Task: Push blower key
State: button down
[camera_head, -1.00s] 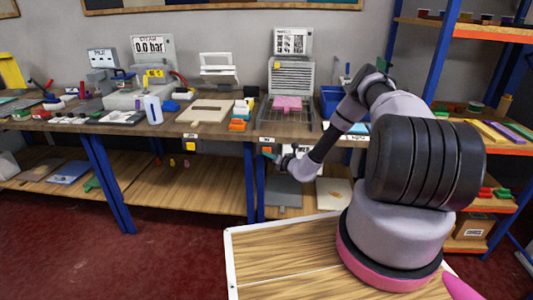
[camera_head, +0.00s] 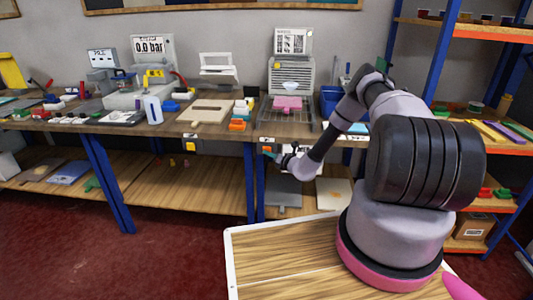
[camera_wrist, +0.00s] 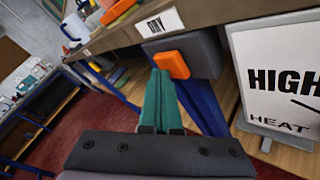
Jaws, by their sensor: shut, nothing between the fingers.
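The blower key is an orange key (camera_wrist: 172,65) on a dark grey box under the edge of the bench, below a DRY label (camera_wrist: 160,25) in the wrist view. My gripper (camera_wrist: 159,74) is shut and empty. Its teal fingers point at the key, with their tips at the key's lower left edge, touching or very close; I cannot tell which. In the head view my gripper (camera_head: 267,153) is just under the bench front. The blower (camera_head: 291,72) stands above on the bench, with a pale cone shape in front of its grille and a pink piece (camera_head: 288,103) below.
A white HIGH HEAT sign (camera_wrist: 280,85) stands close to the right of the key in the wrist view. Another key with a yellow face (camera_head: 191,147) is on the bench front further left. Blue bench legs (camera_head: 249,180) stand beside my gripper.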

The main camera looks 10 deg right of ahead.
jog(key=shift+s, duration=0.1)
jog(key=shift+s+a, duration=0.25)
jog(key=shift+s, duration=0.5)
jog(key=shift+s+a, duration=0.25)
jog(key=shift+s, duration=0.55)
jog(key=shift+s+a, duration=0.3)
jog(key=shift+s, duration=0.5)
jog(key=shift+s+a, duration=0.25)
jog(key=shift+s, duration=0.55)
